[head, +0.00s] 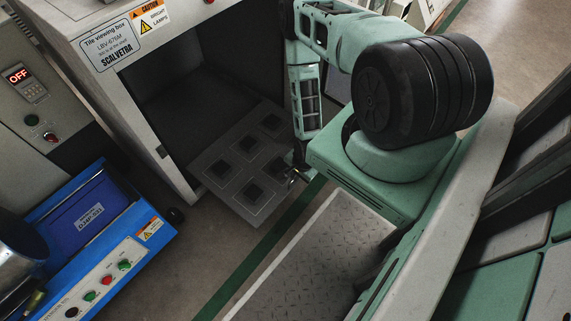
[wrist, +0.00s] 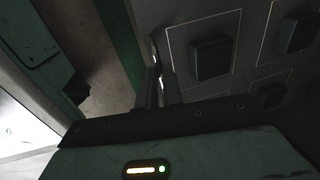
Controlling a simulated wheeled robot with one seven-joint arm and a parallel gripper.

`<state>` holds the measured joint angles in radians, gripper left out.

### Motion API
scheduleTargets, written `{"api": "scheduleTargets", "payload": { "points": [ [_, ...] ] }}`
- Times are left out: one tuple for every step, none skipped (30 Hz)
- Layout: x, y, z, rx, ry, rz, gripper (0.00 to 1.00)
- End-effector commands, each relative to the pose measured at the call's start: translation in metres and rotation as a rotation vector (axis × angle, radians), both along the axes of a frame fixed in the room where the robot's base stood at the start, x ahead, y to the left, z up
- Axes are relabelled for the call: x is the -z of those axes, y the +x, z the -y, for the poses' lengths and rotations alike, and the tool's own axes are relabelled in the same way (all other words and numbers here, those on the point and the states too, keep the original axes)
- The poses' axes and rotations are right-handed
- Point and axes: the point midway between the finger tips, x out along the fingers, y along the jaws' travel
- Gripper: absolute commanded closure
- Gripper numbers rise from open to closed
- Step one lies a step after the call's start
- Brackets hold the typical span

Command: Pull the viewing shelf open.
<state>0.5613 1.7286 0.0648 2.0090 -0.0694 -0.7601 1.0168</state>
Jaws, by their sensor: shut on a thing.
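The viewing shelf (head: 259,217) is a grey panel with several dark square tiles in outlined fields. It sticks out of the dark opening of the tile viewing box (head: 165,40) in the head view. My gripper (head: 297,177) is at the shelf's front right edge. In the wrist view my gripper's dark fingers (wrist: 158,78) are closed together at the edge of the shelf (wrist: 180,48), on what looks like a slim metal handle. The fingers and arm hide most of the handle. The rear of the shelf lies in the shadow inside the box.
A blue machine (head: 150,245) with buttons stands at the lower left. A control cabinet with a red OFF display (head: 17,77) is at the far left. A green floor stripe (head: 245,275) runs past the shelf's front. Bare floor (head: 195,235) lies between shelf and blue machine.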

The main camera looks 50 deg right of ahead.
Motion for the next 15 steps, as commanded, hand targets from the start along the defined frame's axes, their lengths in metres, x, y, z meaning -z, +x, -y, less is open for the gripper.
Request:
{"api": "scheduleTargets", "payload": {
  "points": [
    [-0.0010, -0.0044, -0.0008, 0.002, 0.002, -0.002, 1.00],
    [-0.0008, -0.0058, -0.0006, 0.002, 0.002, -0.002, 1.00],
    [-0.0005, -0.0072, -0.0006, 0.001, 0.002, -0.002, 1.00],
    [-0.0004, -0.0079, -0.0005, 0.001, 0.002, -0.002, 1.00],
    [-0.0002, -0.0084, -0.0004, 0.001, 0.002, -0.001, 1.00],
    [0.0000, -0.0089, -0.0004, 0.000, 0.002, -0.001, 1.00],
    [0.0002, -0.0091, -0.0004, 0.000, 0.002, -0.001, 1.00],
    [0.0003, -0.0091, -0.0004, 0.000, 0.002, -0.001, 1.00],
    [0.0004, -0.0091, -0.0003, 0.000, 0.002, -0.001, 1.00],
    [0.0005, -0.0091, -0.0003, 0.000, 0.002, -0.001, 1.00],
    [0.0005, -0.0091, -0.0003, -0.001, 0.002, -0.001, 1.00],
    [0.0006, -0.0091, -0.0003, 0.000, 0.002, -0.002, 1.00],
    [0.0006, -0.0091, -0.0003, 0.000, 0.002, -0.002, 1.00],
    [0.0006, -0.0091, -0.0003, 0.000, 0.002, -0.002, 1.00],
    [0.0007, -0.0091, -0.0002, 0.000, 0.002, -0.002, 0.89]
  ]
}}
